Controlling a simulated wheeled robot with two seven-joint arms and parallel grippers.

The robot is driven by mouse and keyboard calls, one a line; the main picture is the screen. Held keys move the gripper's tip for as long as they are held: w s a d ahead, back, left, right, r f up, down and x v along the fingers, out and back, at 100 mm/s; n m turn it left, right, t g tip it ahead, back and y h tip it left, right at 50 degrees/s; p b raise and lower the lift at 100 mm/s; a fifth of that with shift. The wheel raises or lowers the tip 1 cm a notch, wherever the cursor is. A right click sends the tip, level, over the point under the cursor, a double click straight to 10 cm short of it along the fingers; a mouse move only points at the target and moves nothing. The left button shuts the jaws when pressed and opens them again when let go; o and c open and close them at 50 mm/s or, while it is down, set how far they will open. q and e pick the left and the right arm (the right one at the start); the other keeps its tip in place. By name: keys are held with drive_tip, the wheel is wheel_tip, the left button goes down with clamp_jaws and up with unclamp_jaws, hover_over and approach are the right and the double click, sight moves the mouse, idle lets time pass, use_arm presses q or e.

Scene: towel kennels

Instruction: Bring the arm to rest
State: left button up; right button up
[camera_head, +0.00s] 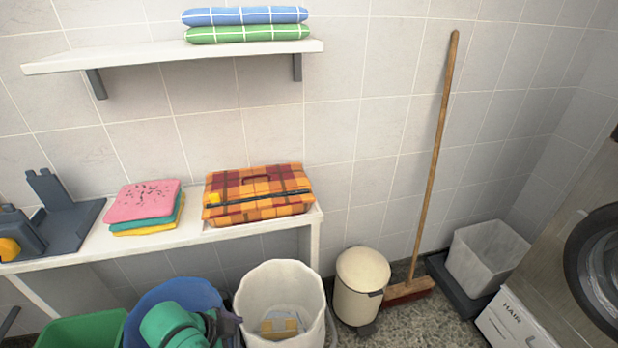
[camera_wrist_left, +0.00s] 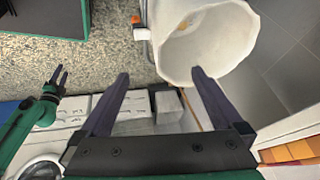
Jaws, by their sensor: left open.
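My left arm, teal, comes in at the bottom of the head view, over the blue tub (camera_head: 150,308). Its dark purple gripper (camera_head: 228,325) is beside the white bin (camera_head: 283,285) and partly cut off by the frame's edge. In the left wrist view the gripper (camera_wrist_left: 160,75) has its two fingers wide apart with nothing between them. The white bin (camera_wrist_left: 205,40) shows beyond the fingertips. Another teal arm with a small dark gripper (camera_wrist_left: 60,77) shows at the left of the wrist view; it looks like my right one, too small to judge its jaws.
A white bench (camera_head: 190,236) holds folded towels (camera_head: 145,203) and an orange plaid box (camera_head: 258,195). A shelf (camera_head: 150,55) with folded towels is above. A green crate (camera_head: 85,332), cream pedal bin (camera_head: 358,285) and broom (camera_head: 435,170) stand nearby.

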use_arm(q)
drive_tip(key=s+a+r+n+y, duration=0.2)
drive_tip(key=s+a+n+y, duration=0.2)
drive_tip(key=s+a+n, duration=0.6)
wheel_tip(320, 180, down, 26)
drive_tip(key=s+d+r+n+g, duration=0.1)
drive_tip(key=d, duration=0.1)
drive_tip(key=s+a+f+g, duration=0.1)
drive_tip(key=s+a+f, duration=0.1)
drive_tip(key=s+f, duration=1.1)
drive_tip(key=s, duration=0.3)
drive_tip(key=shift+a+g, duration=0.25)
drive_tip(key=shift+g, duration=0.05)
use_arm(e)
drive_tip(key=shift+s+d, duration=0.1)
drive_tip(key=shift+s, duration=0.35)
